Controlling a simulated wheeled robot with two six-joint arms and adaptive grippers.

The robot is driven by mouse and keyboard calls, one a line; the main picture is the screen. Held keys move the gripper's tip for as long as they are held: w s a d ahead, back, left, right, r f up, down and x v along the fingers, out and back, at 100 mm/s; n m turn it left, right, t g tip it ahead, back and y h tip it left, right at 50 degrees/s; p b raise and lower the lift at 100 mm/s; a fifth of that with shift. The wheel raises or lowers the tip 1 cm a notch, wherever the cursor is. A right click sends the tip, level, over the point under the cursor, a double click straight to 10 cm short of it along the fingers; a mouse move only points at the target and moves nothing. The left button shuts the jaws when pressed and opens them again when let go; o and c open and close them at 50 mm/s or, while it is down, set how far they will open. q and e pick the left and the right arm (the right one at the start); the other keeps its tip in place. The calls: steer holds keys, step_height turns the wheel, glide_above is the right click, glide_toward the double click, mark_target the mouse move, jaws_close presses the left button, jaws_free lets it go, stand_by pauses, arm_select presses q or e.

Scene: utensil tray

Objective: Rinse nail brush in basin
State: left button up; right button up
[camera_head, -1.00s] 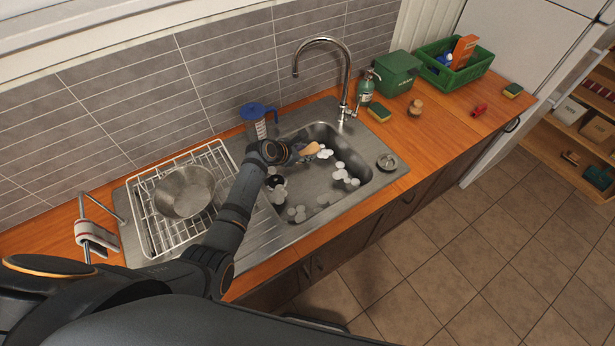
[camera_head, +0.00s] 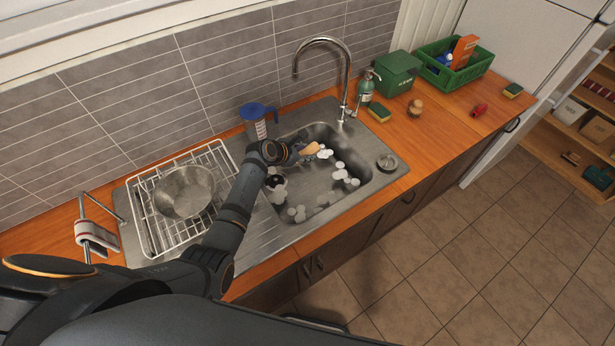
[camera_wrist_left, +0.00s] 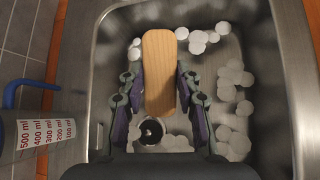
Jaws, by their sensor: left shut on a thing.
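The nail brush (camera_head: 310,149) has a light wooden back and is held over the steel basin (camera_head: 375,185). In the left wrist view the nail brush (camera_wrist_left: 159,72) lies lengthwise between the two fingers of my left gripper (camera_wrist_left: 160,95), which is shut on it. My left gripper (camera_head: 298,152) shows in the head view above the left part of the basin. White foam clumps (camera_head: 341,170) lie in the basin under and around the brush. The bristles are hidden beneath the wooden back. A dark round drain part (camera_wrist_left: 152,130) shows below the gripper. My right gripper is not in view.
A measuring jug (camera_head: 260,122) with a blue lid stands behind the basin. The faucet (camera_head: 346,75) arches at the back. A dish rack (camera_head: 150,215) with a metal bowl (camera_head: 184,191) is at left. A sponge (camera_head: 379,114) and soap dispenser (camera_head: 366,86) stand at right.

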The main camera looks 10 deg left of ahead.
mark_target(312, 145)
arm_select(q)
steer(key=shift+r, duration=2.05)
step_height(312, 145, down, 13)
steer(key=b, duration=1.3)
